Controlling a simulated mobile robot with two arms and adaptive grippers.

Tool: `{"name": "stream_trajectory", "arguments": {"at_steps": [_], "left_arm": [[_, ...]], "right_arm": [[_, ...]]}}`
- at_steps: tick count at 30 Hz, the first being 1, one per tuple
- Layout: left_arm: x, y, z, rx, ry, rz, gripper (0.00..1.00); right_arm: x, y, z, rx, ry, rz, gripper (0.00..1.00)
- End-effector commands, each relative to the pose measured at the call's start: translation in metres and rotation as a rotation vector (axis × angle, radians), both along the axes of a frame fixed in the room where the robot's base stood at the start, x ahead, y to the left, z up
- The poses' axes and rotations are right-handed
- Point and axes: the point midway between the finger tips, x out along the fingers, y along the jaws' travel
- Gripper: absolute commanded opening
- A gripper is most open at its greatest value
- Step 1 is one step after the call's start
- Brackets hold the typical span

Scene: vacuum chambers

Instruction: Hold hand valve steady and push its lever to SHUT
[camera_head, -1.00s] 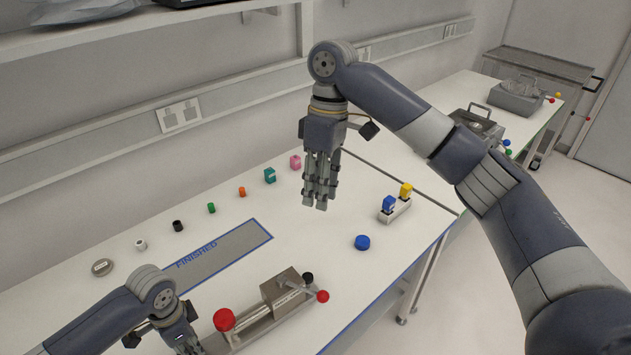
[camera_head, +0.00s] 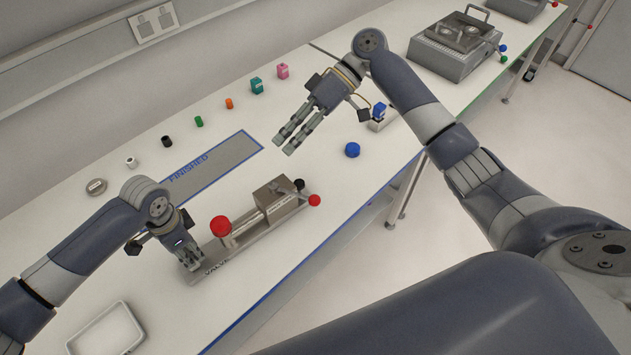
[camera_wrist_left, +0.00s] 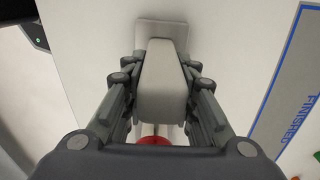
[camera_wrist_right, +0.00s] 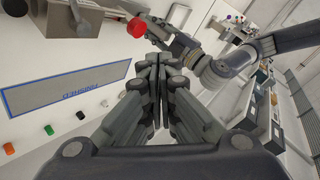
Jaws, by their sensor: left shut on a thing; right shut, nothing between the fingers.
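The hand valve (camera_head: 283,202) lies on the table, a grey metal block on a long base plate. It has a large red ball (camera_head: 220,226), a black knob (camera_head: 299,185) and a small red ball (camera_head: 314,200) on a thin rod at its right end. My left gripper (camera_head: 195,264) is shut on the grey grip (camera_wrist_left: 163,85) at the plate's left end. The valve also shows in the right wrist view (camera_wrist_right: 75,18). My right gripper (camera_head: 283,145) is shut and empty, above the table behind the valve, pointing down-left. I cannot read the lever's position.
A blue-edged FINISHED area (camera_head: 215,166) lies behind the valve. A blue cap (camera_head: 352,150) lies right of it. Several small coloured parts line the back. A white tray (camera_head: 108,330) is at front left. A small holder with a blue part (camera_head: 379,112) stands beyond my right gripper.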

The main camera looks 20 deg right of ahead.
Motion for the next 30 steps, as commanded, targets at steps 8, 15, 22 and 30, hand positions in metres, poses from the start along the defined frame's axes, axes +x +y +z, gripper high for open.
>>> {"name": "stream_trajectory", "arguments": {"at_steps": [8, 15, 22, 30], "left_arm": [[-0.003, 0.006, -0.006, 0.014, 0.008, 0.007, 0.00], [-0.003, 0.006, -0.006, 0.014, 0.008, 0.007, 0.00], [-0.003, 0.006, -0.006, 0.014, 0.008, 0.007, 0.00], [-0.003, 0.006, -0.005, 0.014, 0.009, 0.007, 0.00]], "right_arm": [[-0.006, -0.032, -0.048, 0.288, 0.011, -0.231, 0.00], [-0.018, -0.089, -0.092, 0.438, -0.010, -0.493, 0.00], [-0.034, -0.141, -0.123, 0.483, -0.039, -0.688, 0.00], [-0.037, -0.152, -0.133, 0.490, -0.054, -0.750, 0.00]]}}
